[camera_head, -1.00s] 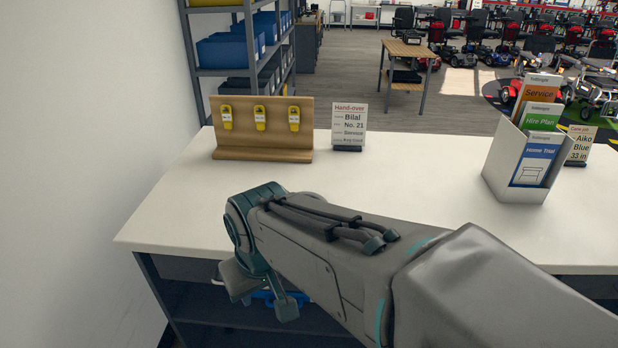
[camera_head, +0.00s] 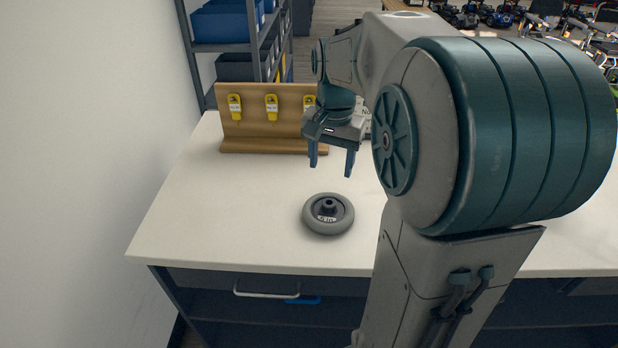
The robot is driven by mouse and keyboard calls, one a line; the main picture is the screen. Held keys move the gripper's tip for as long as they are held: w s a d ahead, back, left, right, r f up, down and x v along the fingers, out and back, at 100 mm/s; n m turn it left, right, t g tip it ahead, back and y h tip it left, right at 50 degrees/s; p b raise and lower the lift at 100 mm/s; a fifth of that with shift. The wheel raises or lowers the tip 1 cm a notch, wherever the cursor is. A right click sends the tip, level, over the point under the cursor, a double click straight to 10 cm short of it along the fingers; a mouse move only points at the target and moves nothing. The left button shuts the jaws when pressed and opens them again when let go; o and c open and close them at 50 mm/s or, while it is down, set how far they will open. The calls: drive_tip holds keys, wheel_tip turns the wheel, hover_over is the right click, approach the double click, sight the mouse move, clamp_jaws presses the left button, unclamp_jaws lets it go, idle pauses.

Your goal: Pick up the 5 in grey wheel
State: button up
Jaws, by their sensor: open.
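A grey wheel (camera_head: 341,219) with a dark hub lies flat on the white counter. Small white lettering on its hub seems to end in "in", but the number is too small to read surely. My gripper (camera_head: 331,168) is open and empty, with its two fingers pointing down. It is above the counter, behind the wheel in the picture and apart from it.
A wooden rack (camera_head: 255,142) with yellow tags stands at the back of the counter (camera_head: 200,215), close behind my gripper. A metal shelf (camera_head: 235,70) stands behind. The counter's left front is clear.

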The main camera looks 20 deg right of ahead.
sight(329, 198)
drive_tip(key=shift+m, duration=0.5)
drive_tip(key=f, duration=0.4)
drive_tip(key=w+f+p, duration=0.1)
drive_tip(key=f, duration=0.3)
drive_tip(key=d+f, duration=0.1)
drive_tip(key=f, duration=0.4)
drive_tip(key=shift+w+f, duration=0.1)
drive_tip(key=shift+w, duration=0.3)
clamp_jaws()
